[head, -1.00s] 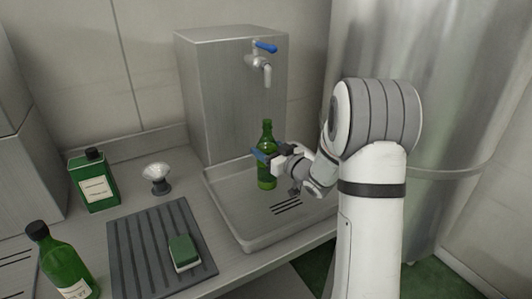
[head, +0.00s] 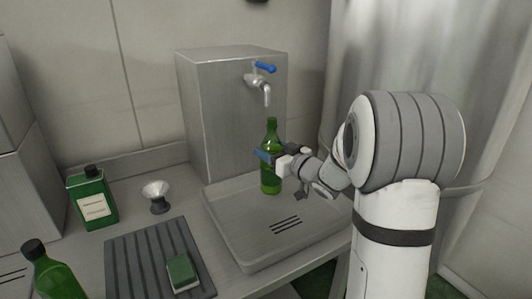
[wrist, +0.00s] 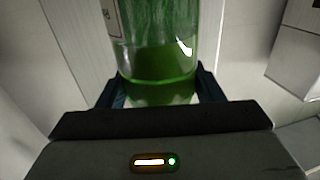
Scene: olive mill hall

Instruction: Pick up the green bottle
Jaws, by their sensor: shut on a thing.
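The green bottle (head: 270,170) is upright over the steel drip tray (head: 232,238), in front of the steel box with the tap. My gripper (head: 268,158) is shut on the bottle's middle, from the right. The bottle's base looks a little above the tray floor, though the gap is hard to judge. In the wrist view the bottle (wrist: 158,62) stands between the dark blue fingers of my gripper (wrist: 160,92). It is see-through, with darker liquid low inside and part of a pale label at the upper left.
A blue-handled tap (head: 262,80) juts out above the bottle. A square green bottle (head: 92,205), another green bottle (head: 58,280), a small white-topped item (head: 157,195) and a sponge (head: 182,272) on a ribbed mat (head: 130,262) stand left. A large steel tank is at right.

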